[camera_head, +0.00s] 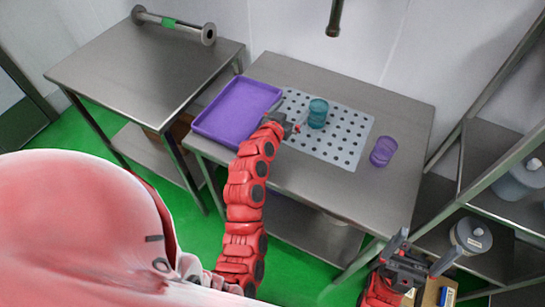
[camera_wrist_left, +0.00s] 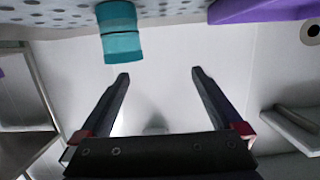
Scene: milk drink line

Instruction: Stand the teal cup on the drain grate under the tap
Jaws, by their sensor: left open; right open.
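The teal cup (camera_head: 317,114) stands upright on the perforated drain grate (camera_head: 345,148) on the steel table. The dark tap (camera_head: 334,18) shows above and behind it at the top of the head view. My left gripper (camera_head: 293,124) is open and empty, just left of the cup. In the left wrist view, which is upside down, the cup (camera_wrist_left: 121,35) lies beyond the tips of my open left gripper (camera_wrist_left: 160,75), not between them. My right gripper (camera_head: 424,248) is open and empty, beyond the table's right front corner.
A purple tray (camera_head: 237,108) lies left of the grate, close to my left arm. A purple cup (camera_head: 383,151) stands right of the grate. A second steel table (camera_head: 140,65) is at the left. A shelf rack with containers (camera_head: 470,236) is at the right.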

